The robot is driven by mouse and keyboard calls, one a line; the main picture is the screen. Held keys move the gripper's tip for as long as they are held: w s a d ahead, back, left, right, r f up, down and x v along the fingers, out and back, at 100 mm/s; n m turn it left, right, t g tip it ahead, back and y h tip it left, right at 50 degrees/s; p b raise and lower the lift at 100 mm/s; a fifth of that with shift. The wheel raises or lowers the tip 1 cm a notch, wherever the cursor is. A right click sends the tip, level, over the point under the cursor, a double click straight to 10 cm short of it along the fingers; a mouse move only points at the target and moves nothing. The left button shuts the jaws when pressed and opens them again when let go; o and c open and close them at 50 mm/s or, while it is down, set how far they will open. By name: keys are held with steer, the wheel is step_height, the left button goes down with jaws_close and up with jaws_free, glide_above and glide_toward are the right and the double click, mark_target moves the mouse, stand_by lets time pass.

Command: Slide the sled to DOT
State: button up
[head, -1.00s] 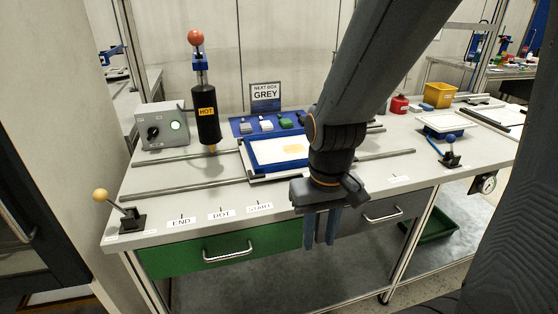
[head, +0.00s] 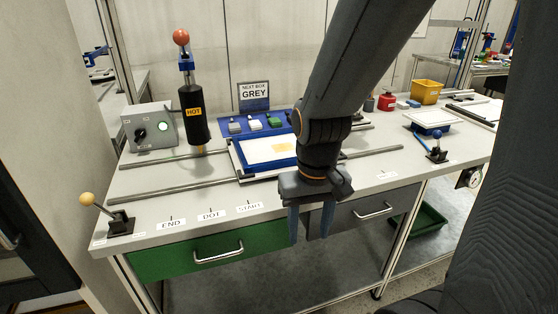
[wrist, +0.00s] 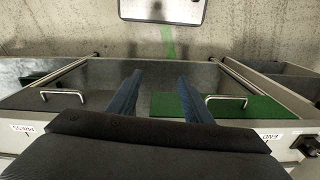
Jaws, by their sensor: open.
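The sled (head: 238,163) is a framed tray with a blue border and a white sheet with a yellow patch, sitting on two rails behind my arm. Its right side is partly hidden by the arm. The DOT label (head: 211,215) is on the table's front edge, between the END label (head: 171,224) and the START label (head: 249,207). The sled lies roughly behind START, to the right of DOT. My gripper (head: 310,238) is open and empty, pointing down in front of the table edge, before the drawers. Its two fingers also show in the wrist view (wrist: 160,92).
A black HOT cylinder (head: 193,112) with a red ball top stands behind the rails. A yellow-knobbed lever (head: 120,222) is at the front left corner, a blue-knobbed lever (head: 437,152) at right. Green (head: 185,258) and grey (head: 350,219) drawers with handles are below the tabletop.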

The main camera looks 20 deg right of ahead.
steer(key=w+d+r+m, duration=0.2)
steer(key=w+r+m, duration=0.1)
steer(key=w+m, duration=0.3)
steer(key=w+d+r+m+t+b, duration=0.1)
steer(key=w+d+r+m, duration=0.1)
steer(key=w+m, duration=0.4)
steer(key=w+d+r+m+t, duration=0.1)
steer(key=w+d+r+m, duration=0.1)
steer(key=w+r+m, duration=0.2)
steer(key=shift+w+d+r+m, duration=0.1)
steer(key=shift+w+r+m, duration=0.1)
steer(key=shift+w+m, duration=0.7)
steer(key=shift+w+d+r+m, duration=0.15)
steer(key=shift+w+m, duration=0.45)
steer(key=shift+w, duration=0.6)
steer(key=shift+w+d+f, duration=0.1)
steer(key=shift+w+f, duration=0.15)
steer(key=shift+f, duration=1)
steer(key=shift+w+a+f, duration=0.1)
steer(key=shift+w+f, duration=0.15)
steer(key=shift+f, duration=0.95)
steer(key=shift+w+d+f, duration=0.1)
steer(key=shift+w+f, duration=0.15)
steer(key=shift+f, duration=1)
jaws_close()
